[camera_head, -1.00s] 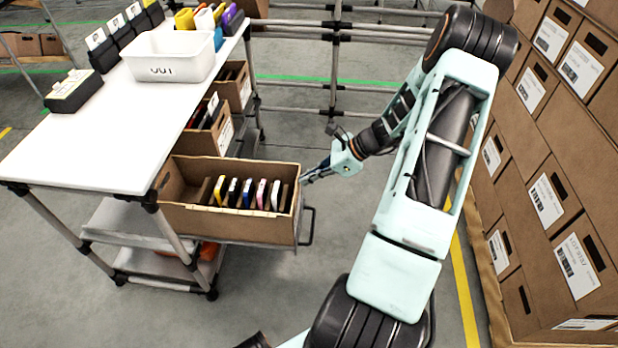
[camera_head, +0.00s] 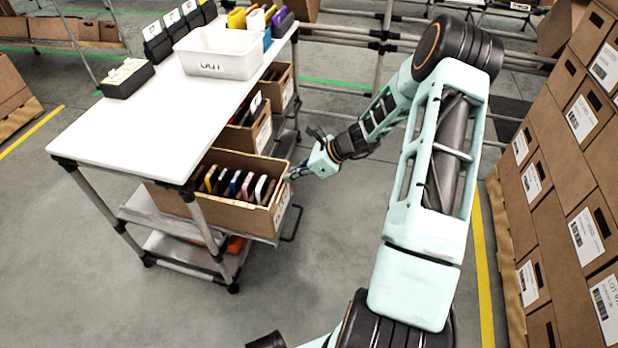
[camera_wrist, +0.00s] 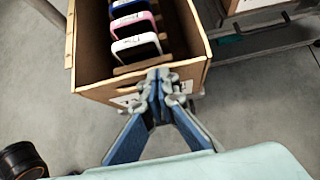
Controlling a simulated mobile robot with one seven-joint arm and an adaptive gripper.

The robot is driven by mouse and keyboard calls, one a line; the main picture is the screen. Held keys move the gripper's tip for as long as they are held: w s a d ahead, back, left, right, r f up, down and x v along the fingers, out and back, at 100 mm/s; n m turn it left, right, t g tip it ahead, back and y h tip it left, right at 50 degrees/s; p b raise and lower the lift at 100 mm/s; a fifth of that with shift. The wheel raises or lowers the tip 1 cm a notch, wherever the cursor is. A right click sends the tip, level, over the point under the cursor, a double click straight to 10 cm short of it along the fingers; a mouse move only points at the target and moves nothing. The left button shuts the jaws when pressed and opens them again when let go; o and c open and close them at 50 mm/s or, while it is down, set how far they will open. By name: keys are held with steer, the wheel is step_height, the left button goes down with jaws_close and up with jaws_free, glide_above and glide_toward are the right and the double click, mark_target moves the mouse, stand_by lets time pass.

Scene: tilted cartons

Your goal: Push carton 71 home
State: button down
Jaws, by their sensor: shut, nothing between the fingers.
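An open brown carton (camera_head: 240,214) sits on a lower shelf of the white-topped cart, partly under the tabletop and partly sticking out to the right. It holds several thin upright devices in coloured cases (camera_head: 237,184). A white label shows on its outer end, but I cannot read the number 71. My gripper (camera_head: 290,177) is shut and empty at the upper edge of that end. In the wrist view, my closed fingertips (camera_wrist: 158,78) are at the outer end wall of the carton (camera_wrist: 190,76) and appear to touch it. The fingers hide part of the label.
Two more cartons (camera_head: 262,134) (camera_head: 288,92) sit farther back along the cart. A white bin (camera_head: 215,66) and several dark boxes stand on the tabletop (camera_head: 150,130). A metal handle (camera_head: 296,224) juts out below the carton. Stacked cartons (camera_head: 560,200) line the right; the floor between is clear.

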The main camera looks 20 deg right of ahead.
mark_target(228, 167)
steer(key=w+a, duration=0.3)
steer(key=a, duration=0.1)
steer(key=w+a, duration=0.4)
steer(key=a, duration=0.1)
steer(key=w+a+p, duration=0.1)
steer(key=w+a, duration=0.2)
steer(key=a, duration=0.2)
steer(key=shift+w, duration=0.15)
steer(key=shift+w+a, duration=0.2)
steer(key=shift+a, duration=0.1)
steer(key=shift+a+r, duration=0.1)
